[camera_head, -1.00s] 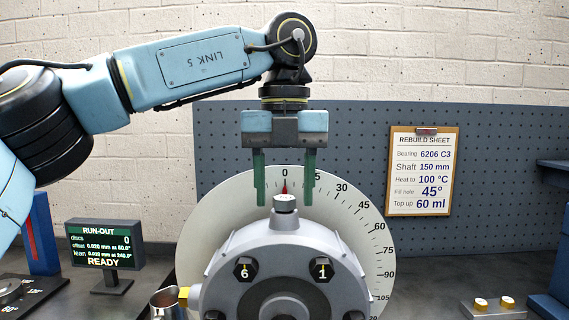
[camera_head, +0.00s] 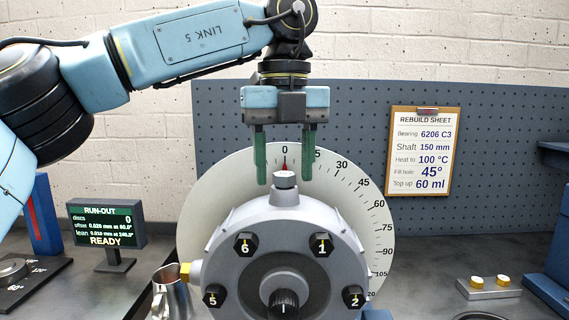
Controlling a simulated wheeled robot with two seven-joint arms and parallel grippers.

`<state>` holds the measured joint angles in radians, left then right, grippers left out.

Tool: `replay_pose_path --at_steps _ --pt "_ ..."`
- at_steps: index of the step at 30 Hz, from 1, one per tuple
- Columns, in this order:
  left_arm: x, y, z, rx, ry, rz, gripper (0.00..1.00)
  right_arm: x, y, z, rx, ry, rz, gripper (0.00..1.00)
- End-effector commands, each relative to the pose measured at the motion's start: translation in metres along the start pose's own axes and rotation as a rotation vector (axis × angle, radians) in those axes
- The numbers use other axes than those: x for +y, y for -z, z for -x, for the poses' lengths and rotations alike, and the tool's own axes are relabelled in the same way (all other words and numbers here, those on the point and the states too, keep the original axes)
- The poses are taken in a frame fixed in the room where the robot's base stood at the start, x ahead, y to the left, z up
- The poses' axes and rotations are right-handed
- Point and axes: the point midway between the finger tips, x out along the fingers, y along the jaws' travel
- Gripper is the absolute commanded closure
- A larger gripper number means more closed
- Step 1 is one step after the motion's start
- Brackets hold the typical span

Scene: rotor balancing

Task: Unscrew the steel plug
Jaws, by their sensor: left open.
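The steel plug (camera_head: 285,180) sits upright on top of the round grey housing (camera_head: 233,278), in line with the 0 of the white dial. My left gripper (camera_head: 284,182) points straight down from above with its two green fingers apart. One finger is on each side of the plug, with a gap to it on both sides. The fingertips are about level with the plug's head, and nothing is held. From this view I cannot tell exactly how the fingers line up with the plug in depth. My right gripper is not in view.
A white degree dial (camera_head: 360,210) stands behind the housing. Numbered bolts ring its front. A metal jug (camera_head: 173,297) stands by the yellow fitting (camera_head: 185,271) at left. A run-out display (camera_head: 105,226) is further left. A rebuild sheet (camera_head: 422,160) hangs on the pegboard.

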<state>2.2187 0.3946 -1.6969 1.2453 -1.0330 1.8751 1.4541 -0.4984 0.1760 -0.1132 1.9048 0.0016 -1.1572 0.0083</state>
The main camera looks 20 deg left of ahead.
Motion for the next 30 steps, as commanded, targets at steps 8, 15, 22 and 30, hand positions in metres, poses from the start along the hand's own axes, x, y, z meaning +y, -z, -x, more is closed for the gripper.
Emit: replay_pose_path --at_steps 8,15,22,30 --pt "0.000 0.000 0.000 0.000 0.000 -0.002 0.83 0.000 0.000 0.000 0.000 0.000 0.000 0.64" --pt "0.000 0.000 0.000 -0.001 0.001 0.036 1.00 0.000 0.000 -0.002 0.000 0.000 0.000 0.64" --pt "0.000 0.000 -0.001 -0.001 0.003 0.344 1.00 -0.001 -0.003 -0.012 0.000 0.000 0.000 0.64" --pt "0.000 0.000 -0.001 -0.003 0.003 0.738 1.00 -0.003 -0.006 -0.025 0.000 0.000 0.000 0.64"
